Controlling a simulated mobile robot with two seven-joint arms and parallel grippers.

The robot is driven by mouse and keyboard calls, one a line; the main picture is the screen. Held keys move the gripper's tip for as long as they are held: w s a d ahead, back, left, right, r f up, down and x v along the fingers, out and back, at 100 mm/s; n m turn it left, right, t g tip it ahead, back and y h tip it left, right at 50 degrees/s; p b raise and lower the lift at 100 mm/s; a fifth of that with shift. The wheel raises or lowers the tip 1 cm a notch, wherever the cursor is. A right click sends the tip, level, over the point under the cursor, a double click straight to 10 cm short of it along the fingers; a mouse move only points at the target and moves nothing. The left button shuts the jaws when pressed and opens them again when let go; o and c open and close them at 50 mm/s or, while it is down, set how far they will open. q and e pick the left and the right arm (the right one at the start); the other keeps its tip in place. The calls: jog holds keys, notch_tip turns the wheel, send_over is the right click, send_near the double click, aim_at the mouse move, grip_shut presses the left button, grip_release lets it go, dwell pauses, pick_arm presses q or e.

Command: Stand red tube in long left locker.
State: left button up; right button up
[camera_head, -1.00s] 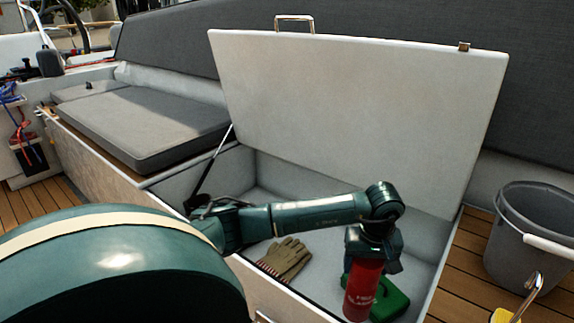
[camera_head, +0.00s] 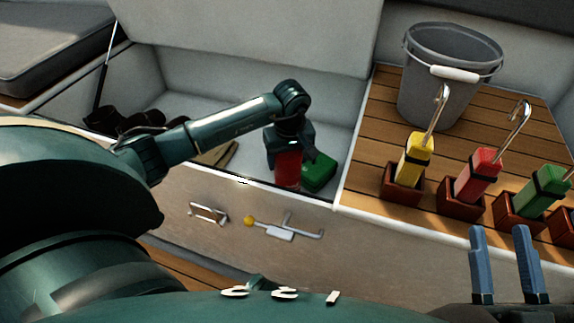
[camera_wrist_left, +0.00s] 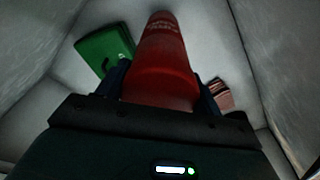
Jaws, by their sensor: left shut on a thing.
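The red tube (camera_head: 288,170) hangs roughly upright inside the open long locker (camera_head: 225,75), near its right end. Its lower end is partly hidden behind the locker's front rim in the head view. My left gripper (camera_head: 289,150) is shut on the tube's upper part. In the left wrist view the red tube (camera_wrist_left: 163,55) points away from the gripper toward the pale locker floor. I cannot tell whether it touches the floor. My right gripper (camera_head: 507,262) is open and empty in front of the deck at the lower right.
Dark items sit at the locker's left end. The lid (camera_head: 250,30) stands raised behind. A grey bucket (camera_head: 440,85) and several coloured handled blocks stand on the right deck.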

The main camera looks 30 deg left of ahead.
pick_arm(q)
jog(key=shift+f, duration=1.15)
jog(key=shift+r, duration=0.15)
pick_arm(e)
jog(key=shift+w+d+r+n+t+y, duration=0.15)
jog(key=shift+r+n+t+y, duration=0.15)
jog(key=shift+r+n+y, duration=0.25)
pick_arm(q)
jog(key=shift+f+b, duration=0.2)
jog(key=shift+b, duration=0.15)
jog(key=o, duration=1.7)
pick_arm(e)
jog(key=shift+r, duration=0.15)
